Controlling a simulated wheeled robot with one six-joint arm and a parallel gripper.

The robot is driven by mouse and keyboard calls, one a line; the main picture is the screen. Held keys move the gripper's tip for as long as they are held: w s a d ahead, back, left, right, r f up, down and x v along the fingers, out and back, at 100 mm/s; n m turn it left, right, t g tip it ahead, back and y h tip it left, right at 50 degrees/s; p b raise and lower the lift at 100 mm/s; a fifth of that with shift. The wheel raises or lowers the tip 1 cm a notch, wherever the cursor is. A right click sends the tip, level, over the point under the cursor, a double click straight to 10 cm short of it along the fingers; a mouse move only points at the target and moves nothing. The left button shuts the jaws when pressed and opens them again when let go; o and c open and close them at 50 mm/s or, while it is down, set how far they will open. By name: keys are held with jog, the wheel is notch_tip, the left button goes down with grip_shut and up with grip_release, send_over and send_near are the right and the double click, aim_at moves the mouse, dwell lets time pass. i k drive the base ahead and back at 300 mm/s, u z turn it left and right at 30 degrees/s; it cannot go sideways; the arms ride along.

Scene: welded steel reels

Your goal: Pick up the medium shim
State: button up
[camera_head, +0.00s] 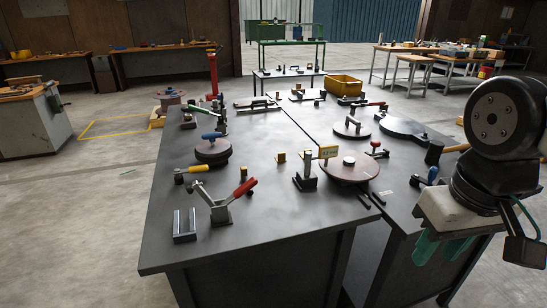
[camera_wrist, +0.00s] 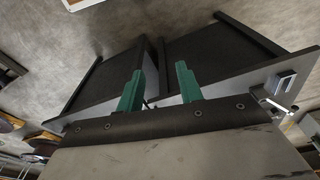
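A few small dark flat strips (camera_head: 364,201) lie on the grey steel table (camera_head: 265,222), just in front of the large brown disc. They may be shims, but I cannot tell which is the medium one at this size. My gripper (camera_head: 440,246) hangs to the right of the table's front part, clear of the strips. In the wrist view its two green fingers (camera_wrist: 160,88) are apart with nothing between them, and the table's dark frame shows beyond them.
A brown disc (camera_head: 348,168) has an upright clamp (camera_head: 306,172) beside it. A red-handled clamp (camera_head: 224,207) and a grey channel block (camera_head: 185,227) stand at front left. The table's front middle is clear.

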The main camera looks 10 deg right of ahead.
aim_at(302, 154)
jog(key=i, duration=0.95)
